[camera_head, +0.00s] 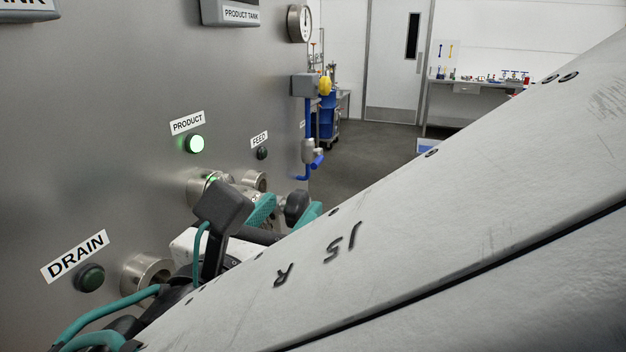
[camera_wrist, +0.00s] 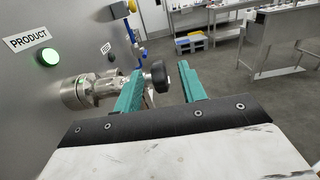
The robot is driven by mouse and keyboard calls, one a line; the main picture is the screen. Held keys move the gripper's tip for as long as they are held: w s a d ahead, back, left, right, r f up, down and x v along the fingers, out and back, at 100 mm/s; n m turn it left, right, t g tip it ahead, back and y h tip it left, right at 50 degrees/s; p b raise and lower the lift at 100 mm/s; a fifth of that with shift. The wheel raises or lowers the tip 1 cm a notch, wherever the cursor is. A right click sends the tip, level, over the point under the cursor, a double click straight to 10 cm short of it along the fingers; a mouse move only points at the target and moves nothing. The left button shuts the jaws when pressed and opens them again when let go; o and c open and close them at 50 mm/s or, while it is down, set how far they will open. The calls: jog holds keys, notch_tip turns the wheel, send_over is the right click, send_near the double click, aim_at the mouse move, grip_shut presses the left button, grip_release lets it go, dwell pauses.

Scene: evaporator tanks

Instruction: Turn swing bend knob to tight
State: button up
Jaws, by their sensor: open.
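The swing bend knob is a dark, rounded knob (camera_wrist: 185,76) with a metal hub on its left side in the wrist view. It sits on the steel pipe fitting (camera_wrist: 92,91) that juts from the tank panel under the PRODUCT label. It also shows as a black knob (camera_head: 296,207) in the head view. My gripper (camera_wrist: 165,82) is open, with its two teal fingers apart. In the wrist view the knob appears in the gap between the fingers. No contact is clear, and I cannot tell how deep the knob sits. My arm hides part of the fitting in the head view.
The steel tank panel (camera_head: 110,120) stands close on the left, with a lit green PRODUCT light (camera_head: 194,143) and a DRAIN port (camera_head: 147,272). A blue pipe with a valve (camera_head: 308,130) runs at its edge. Open floor (camera_head: 370,145) and a bench (camera_head: 480,86) lie beyond.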

jog(key=shift+a+x, duration=0.1)
jog(key=shift+x, duration=1.5)
jog(key=shift+a+x, duration=0.15)
jog(key=shift+x, duration=1.4)
jog(key=shift+w, duration=0.1)
grip_shut()
